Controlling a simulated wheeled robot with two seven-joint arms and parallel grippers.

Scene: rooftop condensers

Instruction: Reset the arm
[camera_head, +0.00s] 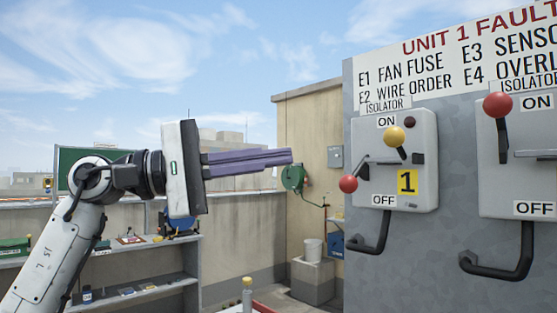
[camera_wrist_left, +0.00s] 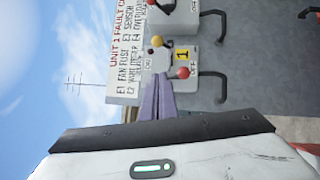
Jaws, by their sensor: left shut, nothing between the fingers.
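My left gripper (camera_head: 291,157) comes in from the left in the head view, raised and pointing right toward the grey condenser panel. Its purple fingers are together with nothing between them. The fingertips are apart from the isolator box marked 1 (camera_head: 425,160), left of its red knob (camera_head: 348,184). That box also has a yellow knob (camera_head: 394,137) and ON and OFF labels. In the left wrist view the purple fingers (camera_wrist_left: 158,84) point toward the same isolator box (camera_wrist_left: 187,72), which appears sideways. My right gripper is not in view.
A second isolator box (camera_head: 530,170) with a red knob (camera_head: 497,104) is at the right. Black handles (camera_head: 372,245) stick out below the boxes. Shelves (camera_head: 140,290) with small items stand at the lower left. A white bucket (camera_head: 313,249) stands on a block by the wall.

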